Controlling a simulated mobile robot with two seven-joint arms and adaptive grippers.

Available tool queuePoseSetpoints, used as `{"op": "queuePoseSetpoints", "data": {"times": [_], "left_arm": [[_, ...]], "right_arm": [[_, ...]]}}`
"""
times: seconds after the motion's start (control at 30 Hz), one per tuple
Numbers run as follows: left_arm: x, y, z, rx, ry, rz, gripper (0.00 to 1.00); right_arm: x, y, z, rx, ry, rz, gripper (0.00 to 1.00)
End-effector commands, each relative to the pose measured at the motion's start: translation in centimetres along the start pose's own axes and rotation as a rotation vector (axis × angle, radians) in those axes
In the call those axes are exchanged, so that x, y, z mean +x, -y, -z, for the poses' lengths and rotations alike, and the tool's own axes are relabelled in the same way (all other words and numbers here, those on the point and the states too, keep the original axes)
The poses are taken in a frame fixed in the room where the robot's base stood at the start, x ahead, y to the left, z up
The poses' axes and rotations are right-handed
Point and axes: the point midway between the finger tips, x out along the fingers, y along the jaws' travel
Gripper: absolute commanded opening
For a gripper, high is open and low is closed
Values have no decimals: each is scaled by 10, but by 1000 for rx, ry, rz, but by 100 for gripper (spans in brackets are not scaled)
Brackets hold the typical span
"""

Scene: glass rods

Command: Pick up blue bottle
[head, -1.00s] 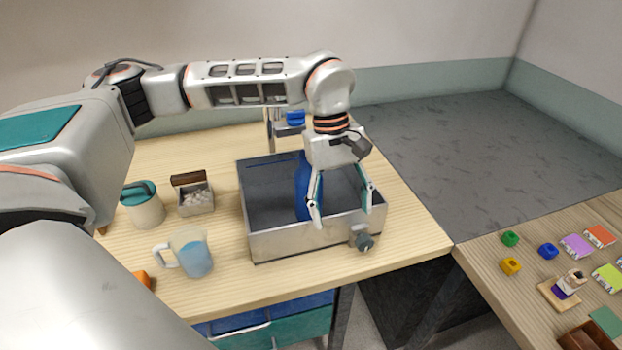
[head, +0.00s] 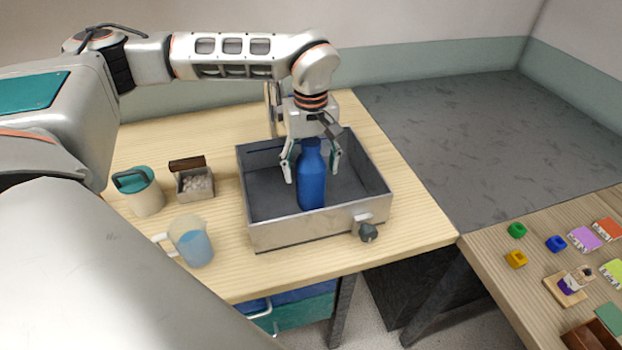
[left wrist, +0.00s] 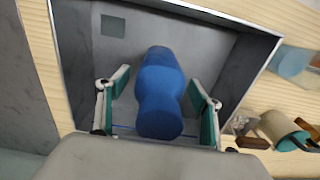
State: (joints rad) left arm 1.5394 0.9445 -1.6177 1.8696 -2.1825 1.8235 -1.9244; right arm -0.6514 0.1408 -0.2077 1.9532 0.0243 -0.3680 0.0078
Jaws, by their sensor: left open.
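The blue bottle (head: 312,180) stands upright inside the grey sink basin (head: 262,236) on the wooden table. My left gripper (head: 312,172) is open above the basin, behind the bottle's upper part in the head view, with a finger to each side. In the left wrist view the blue bottle (left wrist: 160,90) lies between the two spread fingers of the left gripper (left wrist: 158,108), with visible gaps on both sides. The bottle's front is clear in the head view. My right gripper is not in view.
Left of the basin are a measuring jug (head: 191,242) with blue liquid, a lidded canister (head: 140,192) and a small box (head: 195,184). A tap (head: 272,108) stands behind the basin. Small coloured items lie on the right table (head: 484,262).

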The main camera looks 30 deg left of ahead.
Motion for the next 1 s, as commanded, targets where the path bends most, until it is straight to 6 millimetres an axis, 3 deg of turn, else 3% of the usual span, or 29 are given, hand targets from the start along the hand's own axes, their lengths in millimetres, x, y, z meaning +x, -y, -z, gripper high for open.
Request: {"op": "queuePoseSetpoints", "data": {"times": [0.3,0.5,0.53,1.0], "left_arm": [[5,0,0,0,0,-1,63],[5,0,0,0,0,-1,11],[5,0,0,0,0,-1,7],[-8,-2,1,-1,-2,-5,7]], "right_arm": [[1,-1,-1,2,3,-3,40],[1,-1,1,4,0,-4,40],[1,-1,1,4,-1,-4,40],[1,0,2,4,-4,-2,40]]}}
